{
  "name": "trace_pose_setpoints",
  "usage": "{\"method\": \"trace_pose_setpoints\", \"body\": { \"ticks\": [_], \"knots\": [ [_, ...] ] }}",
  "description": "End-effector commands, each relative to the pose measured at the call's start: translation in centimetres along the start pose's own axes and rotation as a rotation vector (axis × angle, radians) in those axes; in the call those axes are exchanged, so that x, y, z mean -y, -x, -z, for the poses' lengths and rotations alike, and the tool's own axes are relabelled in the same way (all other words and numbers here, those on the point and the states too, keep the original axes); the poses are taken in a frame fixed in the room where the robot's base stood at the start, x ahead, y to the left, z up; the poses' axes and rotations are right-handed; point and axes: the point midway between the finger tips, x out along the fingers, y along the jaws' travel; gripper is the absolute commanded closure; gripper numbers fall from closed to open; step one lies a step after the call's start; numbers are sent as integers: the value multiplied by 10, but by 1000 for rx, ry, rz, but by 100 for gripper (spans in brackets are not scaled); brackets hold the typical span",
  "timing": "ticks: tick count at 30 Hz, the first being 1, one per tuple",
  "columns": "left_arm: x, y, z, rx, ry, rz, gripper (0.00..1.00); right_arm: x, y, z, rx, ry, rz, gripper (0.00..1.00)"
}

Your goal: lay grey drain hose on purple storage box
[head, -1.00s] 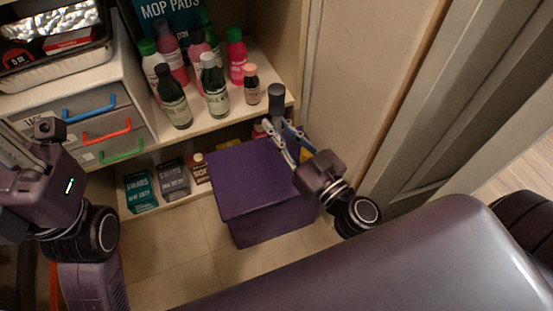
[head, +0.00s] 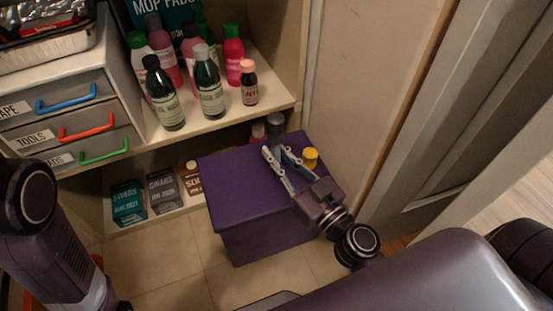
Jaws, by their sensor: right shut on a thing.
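The purple storage box (head: 235,188) stands on the floor in front of the low shelf, its flat lid shut. My right gripper (head: 276,150) reaches over the right part of the lid from the lower right.
Several bottles (head: 208,88) stand on the shelf above. Small boxes (head: 163,190) line the low shelf left of the purple box. A yellow-capped item (head: 310,157) is close right of my right gripper. The left of the lid is clear.

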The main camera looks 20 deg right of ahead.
Motion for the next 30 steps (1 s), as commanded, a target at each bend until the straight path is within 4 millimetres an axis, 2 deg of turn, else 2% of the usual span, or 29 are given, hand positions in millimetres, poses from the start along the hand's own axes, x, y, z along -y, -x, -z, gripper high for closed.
{"method": "trace_pose_setpoints", "body": {
  "ticks": [14, 15, 19, 30],
  "knots": [
    [-1, -1, 4, -11, -2, -5, 78, 0, 0, -6, 0, 0, 0, 100],
    [-1, -3, 4, -13, -2, -5, 78, 0, 0, -5, 0, 0, 0, 82],
    [-1, -3, 4, -13, -1, -5, 78, 0, 0, -5, 0, 0, 0, 68],
    [-1, -5, 3, -12, -1, -4, 78, 0, 1, 0, 0, 0, 0, 68]
  ]
}}
